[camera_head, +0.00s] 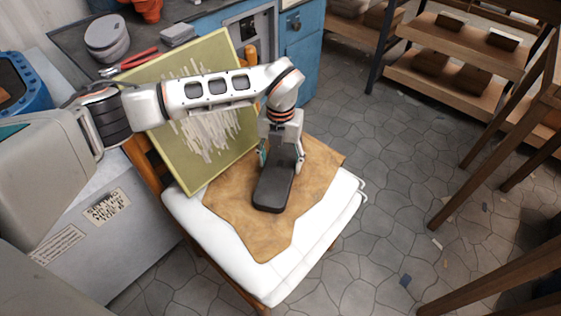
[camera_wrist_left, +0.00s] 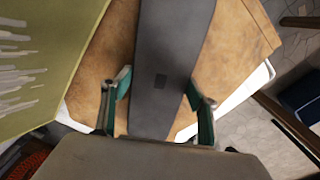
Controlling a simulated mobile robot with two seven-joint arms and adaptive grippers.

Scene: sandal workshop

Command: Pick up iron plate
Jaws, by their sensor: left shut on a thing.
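The iron plate is a long dark grey slab with rounded corners (camera_head: 272,190). It lies over a brown leather piece (camera_head: 240,215) on a white cushioned chair seat. My left gripper (camera_head: 281,158) points down at the plate's far part, with one finger on each side. In the left wrist view, the plate (camera_wrist_left: 172,45) runs between the two green-padded fingers of the left gripper (camera_wrist_left: 160,98), which is shut on it across its width. Whether the plate's underside is clear of the leather cannot be told. My right gripper is not in view.
A green canvas with white strokes (camera_head: 180,70) leans against the chair beside my left arm. The white cushion (camera_head: 215,225) surrounds the leather. A grey machine (camera_head: 45,190) stands left and blue cabinets behind. Wooden shelves (camera_head: 440,75) stand right; the stone floor between is mostly clear.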

